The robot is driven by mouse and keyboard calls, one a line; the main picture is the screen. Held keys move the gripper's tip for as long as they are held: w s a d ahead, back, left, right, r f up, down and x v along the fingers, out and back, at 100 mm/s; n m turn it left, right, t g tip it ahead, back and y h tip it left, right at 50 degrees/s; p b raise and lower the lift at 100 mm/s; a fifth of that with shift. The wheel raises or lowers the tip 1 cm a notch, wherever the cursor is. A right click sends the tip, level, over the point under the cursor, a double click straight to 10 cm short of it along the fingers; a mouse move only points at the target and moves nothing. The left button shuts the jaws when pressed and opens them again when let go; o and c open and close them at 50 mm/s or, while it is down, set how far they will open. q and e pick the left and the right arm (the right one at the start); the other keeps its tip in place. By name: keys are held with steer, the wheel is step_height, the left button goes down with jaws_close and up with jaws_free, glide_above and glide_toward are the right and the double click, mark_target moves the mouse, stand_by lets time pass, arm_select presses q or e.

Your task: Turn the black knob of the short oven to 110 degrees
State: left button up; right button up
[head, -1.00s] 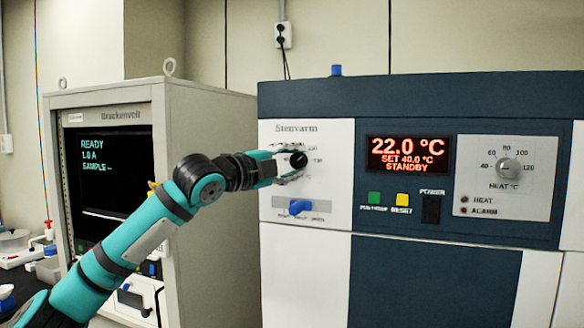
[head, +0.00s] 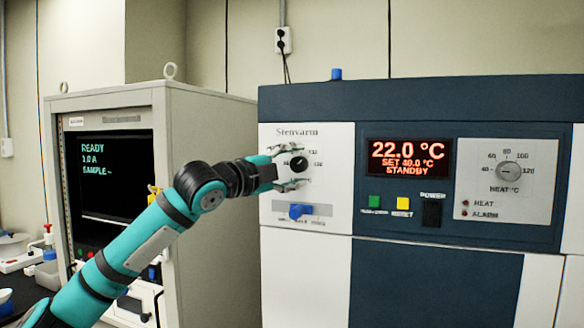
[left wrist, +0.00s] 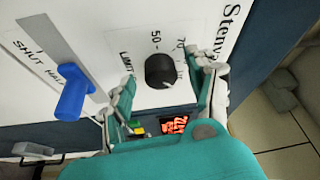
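The black knob (head: 298,164) is on the white left panel of the short Stenvarm oven (head: 400,98), inside a ring of small printed numbers. In the left wrist view the same knob (left wrist: 160,71) shows near "50" and "70" marks; I cannot read its exact setting. My left gripper (head: 290,168) is at the panel with its fingers spread above and below the knob. In the left wrist view the fingers (left wrist: 165,92) stand apart on either side, with visible gaps to the knob. My right gripper is not in view.
A blue lever (head: 300,210) sits below the knob. The red display (head: 408,156) reads 22.0 °C, SET 40.0 °C, STANDBY. A grey HEAT dial (head: 508,171) is at the right. A grey cabinet (head: 205,200) with a dark screen stands left of the oven, behind my arm.

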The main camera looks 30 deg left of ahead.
arm_select(q)
steer(key=shift+s, duration=0.1)
steer(key=s+a, duration=0.1)
steer(key=s, duration=1)
steer(key=shift+s+a+f, duration=0.35)
steer(key=shift+a+f, duration=0.05)
steer(key=shift+f, duration=0.05)
